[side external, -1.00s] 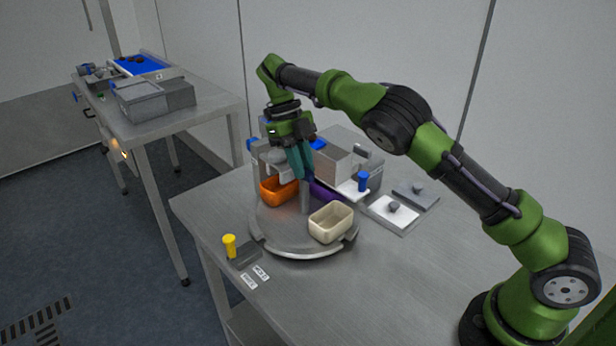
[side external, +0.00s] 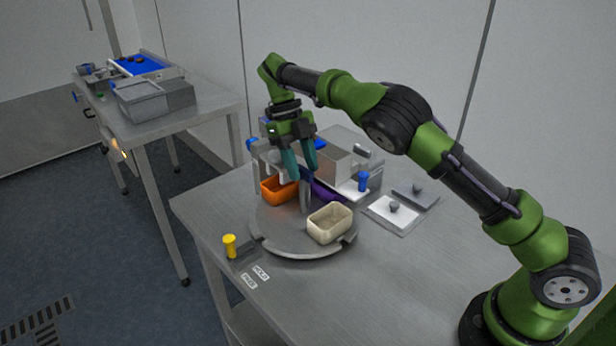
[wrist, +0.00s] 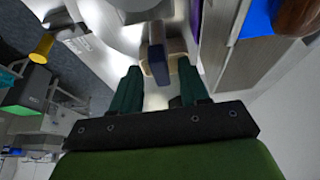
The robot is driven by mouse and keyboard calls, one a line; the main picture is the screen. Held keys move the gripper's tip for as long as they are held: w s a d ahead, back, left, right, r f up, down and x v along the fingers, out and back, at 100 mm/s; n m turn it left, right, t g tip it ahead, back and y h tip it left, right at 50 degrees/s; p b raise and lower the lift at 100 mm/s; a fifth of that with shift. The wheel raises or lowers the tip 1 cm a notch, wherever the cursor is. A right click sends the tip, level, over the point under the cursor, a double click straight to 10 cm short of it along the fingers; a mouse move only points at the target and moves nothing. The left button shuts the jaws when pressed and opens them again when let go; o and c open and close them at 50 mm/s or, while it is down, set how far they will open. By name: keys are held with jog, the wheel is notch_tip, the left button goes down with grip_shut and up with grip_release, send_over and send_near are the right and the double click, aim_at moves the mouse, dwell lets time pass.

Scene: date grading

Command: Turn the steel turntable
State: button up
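The round steel turntable (side external: 275,238) sits on the steel bench, with notches in its rim. It carries an orange bin (side external: 276,192), a purple bin (side external: 326,192) partly hidden, and a cream bin (side external: 330,222). An upright grey fin with a blue upper part (side external: 306,178) stands near its middle. My gripper (side external: 301,172) points down above the turntable, its teal fingers spread. In the wrist view my gripper (wrist: 158,68) is open, with the blue end of the fin (wrist: 159,70) between the fingers, a gap showing on each side.
A grey machine (side external: 335,165) and a blue knob (side external: 362,181) are behind. Flat plates with knobs (side external: 393,212) lie to the right. The bench's front right is clear.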

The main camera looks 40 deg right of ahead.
notch_tip(320, 180, up, 4)
jog(key=shift+f, duration=0.15)
jog(key=s+d+r, duration=0.1)
jog(key=s, duration=1.5)
jog(key=shift+d+r, duration=0.15)
jog(key=shift+d, duration=0.2)
